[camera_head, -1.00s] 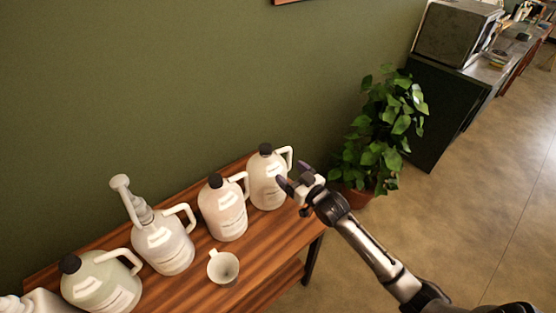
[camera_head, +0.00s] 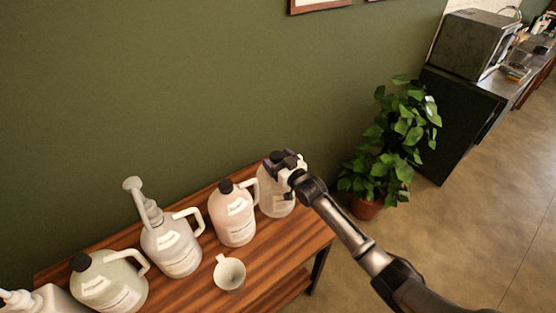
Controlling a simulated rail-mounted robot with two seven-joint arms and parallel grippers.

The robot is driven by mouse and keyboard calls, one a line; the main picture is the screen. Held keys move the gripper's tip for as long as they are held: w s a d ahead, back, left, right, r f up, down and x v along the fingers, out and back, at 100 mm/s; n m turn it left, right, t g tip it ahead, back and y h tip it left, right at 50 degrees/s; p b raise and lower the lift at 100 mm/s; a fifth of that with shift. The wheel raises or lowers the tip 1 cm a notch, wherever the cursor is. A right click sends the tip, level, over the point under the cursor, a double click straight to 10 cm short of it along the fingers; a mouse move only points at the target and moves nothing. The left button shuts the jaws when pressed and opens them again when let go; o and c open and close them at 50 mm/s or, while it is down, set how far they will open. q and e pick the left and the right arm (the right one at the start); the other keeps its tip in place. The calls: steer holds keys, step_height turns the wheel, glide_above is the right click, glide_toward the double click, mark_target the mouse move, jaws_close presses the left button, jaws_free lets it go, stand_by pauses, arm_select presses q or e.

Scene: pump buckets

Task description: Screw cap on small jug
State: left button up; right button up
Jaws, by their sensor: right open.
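Several white jugs stand in a row on the wooden table. The jug at the right end (camera_head: 275,197) is partly hidden behind my right gripper (camera_head: 284,160), which is at its dark cap and handle. The gripper is open; whether the fingers touch the cap cannot be told. The second jug from the right (camera_head: 233,218) wears a dark cap (camera_head: 226,186). A jug with a tall pump (camera_head: 172,248) stands to its left, and a larger jug with a dark cap (camera_head: 112,283) further left. My left gripper is not in view.
A small white cup (camera_head: 229,272) stands on the table (camera_head: 275,253) in front of the jugs. Another white pump bottle (camera_head: 40,301) is at the lower left. A potted plant (camera_head: 395,140) stands right of the table, and the green wall runs close behind.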

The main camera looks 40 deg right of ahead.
steer(key=c, duration=1)
steer(key=o, duration=1.1)
steer(key=shift+c, duration=0.2)
steer(key=shift+s, duration=0.25)
steer(key=s, duration=1.3)
steer(key=shift+s+a, duration=0.15)
steer(key=shift+a, duration=0.1)
